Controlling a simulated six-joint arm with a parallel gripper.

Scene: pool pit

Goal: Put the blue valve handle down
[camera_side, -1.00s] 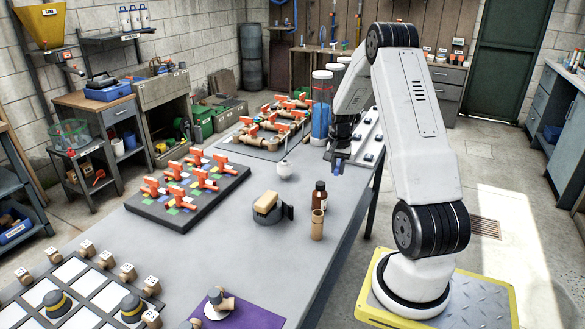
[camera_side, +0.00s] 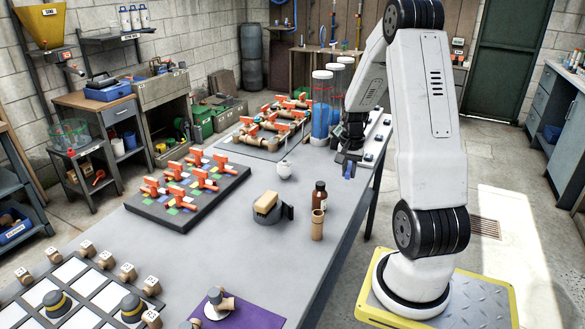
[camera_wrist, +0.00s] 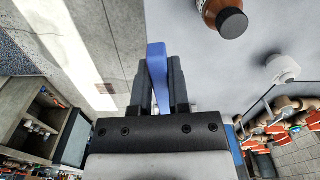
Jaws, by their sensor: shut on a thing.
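The blue valve handle (camera_side: 349,172) is a small blue bar. My gripper (camera_side: 348,165) is shut on it, near the right edge of the grey table (camera_side: 240,235) in the side view. In the wrist view the blue handle (camera_wrist: 157,65) sticks out past the two dark fingers of my gripper (camera_wrist: 163,85), slightly tilted. The handle appears to be in the air, with the table edge and floor behind it. Its held end is partly hidden between the fingers.
A brown bottle (camera_side: 320,199) and a wooden cylinder (camera_side: 318,226) stand nearby, with a white round vessel (camera_side: 285,171) to the left. Clear blue columns (camera_side: 322,100) and a white rack (camera_side: 378,138) are behind. A board of orange valves (camera_side: 188,190) is further left.

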